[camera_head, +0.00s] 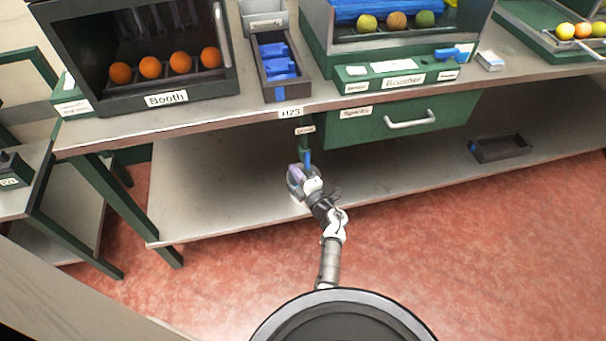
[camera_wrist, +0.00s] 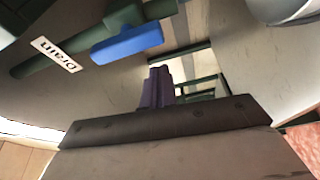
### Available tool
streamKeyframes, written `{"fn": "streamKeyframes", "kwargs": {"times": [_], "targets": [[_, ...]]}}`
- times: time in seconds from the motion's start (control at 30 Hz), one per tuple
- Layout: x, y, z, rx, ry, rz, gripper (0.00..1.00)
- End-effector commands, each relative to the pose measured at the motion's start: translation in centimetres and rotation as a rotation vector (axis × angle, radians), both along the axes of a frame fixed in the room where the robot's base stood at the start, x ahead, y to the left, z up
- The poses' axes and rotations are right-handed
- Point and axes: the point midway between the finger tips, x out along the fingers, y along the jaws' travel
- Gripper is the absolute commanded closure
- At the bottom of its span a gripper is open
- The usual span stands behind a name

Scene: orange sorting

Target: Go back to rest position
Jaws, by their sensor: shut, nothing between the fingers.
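My gripper (camera_head: 297,177) is at the end of my extended arm, in front of the workbench and below its front edge. In the wrist view its purple fingers (camera_wrist: 157,86) are together, with nothing between them. A green drain pipe with a blue valve handle (camera_head: 307,158) hangs under the bench, just beside my gripper. In the wrist view the blue handle (camera_wrist: 127,44) and the "Drain" label (camera_wrist: 56,54) lie left of and above the fingers. A gap shows between the handle and the fingers there.
The bench top (camera_head: 190,112) carries a booth (camera_head: 165,90) with several oranges and a tray (camera_head: 280,92) of blue items. A green drawer (camera_head: 385,123) hangs right of my gripper. The lower shelf (camera_head: 240,200) lies beneath it. Red floor (camera_head: 450,260) is clear in front.

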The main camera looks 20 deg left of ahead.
Motion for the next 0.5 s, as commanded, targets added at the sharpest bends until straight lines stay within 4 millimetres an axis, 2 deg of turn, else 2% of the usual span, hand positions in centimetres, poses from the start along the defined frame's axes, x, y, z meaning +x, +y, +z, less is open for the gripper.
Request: {"fn": "streamKeyframes", "kwargs": {"times": [0.1, 0.3, 0.5], "targets": [[-2.0, -2.2, -0.1, -0.001, 0.002, -0.002, 1.0], [-4.6, -5.4, -0.2, -0.002, 0.002, 0.004, 1.0], [-6.1, -7.2, -0.1, -0.001, 0.001, 0.008, 1.0]]}}
